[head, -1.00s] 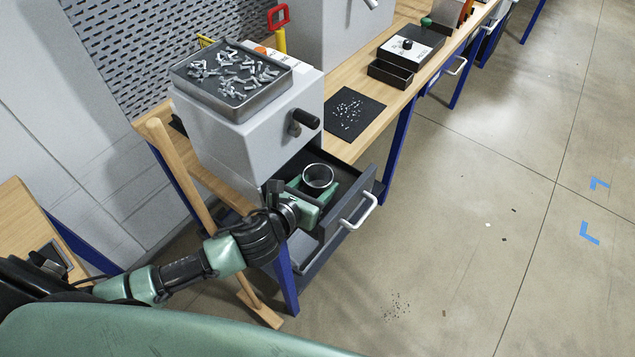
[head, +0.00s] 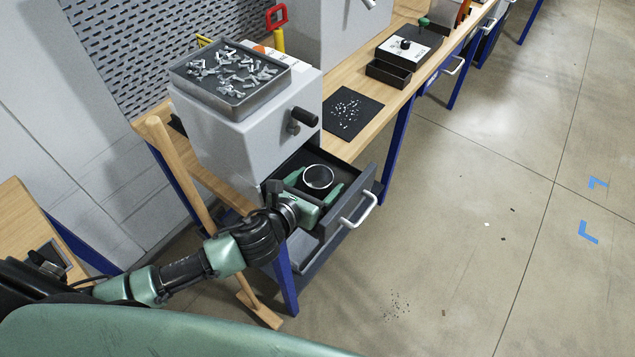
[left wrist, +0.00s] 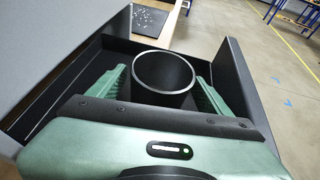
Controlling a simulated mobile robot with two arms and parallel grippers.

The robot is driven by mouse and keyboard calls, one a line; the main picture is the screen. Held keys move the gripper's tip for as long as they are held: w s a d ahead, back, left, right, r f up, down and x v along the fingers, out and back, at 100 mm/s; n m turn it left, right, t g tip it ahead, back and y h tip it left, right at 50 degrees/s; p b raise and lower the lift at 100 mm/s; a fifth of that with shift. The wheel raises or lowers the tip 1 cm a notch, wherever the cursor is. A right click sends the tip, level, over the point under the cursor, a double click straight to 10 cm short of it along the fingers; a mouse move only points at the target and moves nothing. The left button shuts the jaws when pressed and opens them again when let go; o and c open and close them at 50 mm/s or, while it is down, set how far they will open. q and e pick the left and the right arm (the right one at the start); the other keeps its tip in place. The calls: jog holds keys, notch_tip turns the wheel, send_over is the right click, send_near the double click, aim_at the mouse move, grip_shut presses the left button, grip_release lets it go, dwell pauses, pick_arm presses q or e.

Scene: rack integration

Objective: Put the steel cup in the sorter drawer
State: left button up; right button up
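The steel cup (head: 318,177) stands upright inside the open sorter drawer (head: 366,188), its round rim facing up. In the left wrist view the cup (left wrist: 164,78) has a bright rim and a dark inside. My left gripper (head: 318,182) reaches into the drawer with one finger on each side of the cup. The fingers are open, with a narrow gap to the cup visible in the left wrist view. The cup's base is hidden. My right gripper is not in view.
The drawer's handle (head: 358,210) faces the aisle. A grey machine (head: 240,140) with a tray of metal parts (head: 232,92) stands above the drawer. A wooden-handled tool (head: 185,185) leans at the bench's left end. A black mat (head: 352,112) with small bits lies on the bench.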

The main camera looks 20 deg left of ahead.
pick_arm(q)
jog(key=shift+s+a+f+g, duration=0.15)
jog(key=shift+s+f, duration=0.1)
jog(key=shift+f, duration=0.25)
jog(key=shift+s+f+g, duration=0.15)
jog(key=shift+s+f, duration=0.05)
jog(key=shift+f, duration=0.25)
jog(key=shift+s+r, duration=0.1)
jog(key=shift+s, duration=0.1)
jog(key=v, duration=0.3)
jog(key=r+b+v, duration=0.1)
jog(key=v, duration=0.3)
jog(key=shift+w, duration=0.25)
jog(key=shift+r, duration=0.25)
jog(key=shift+s, duration=0.15)
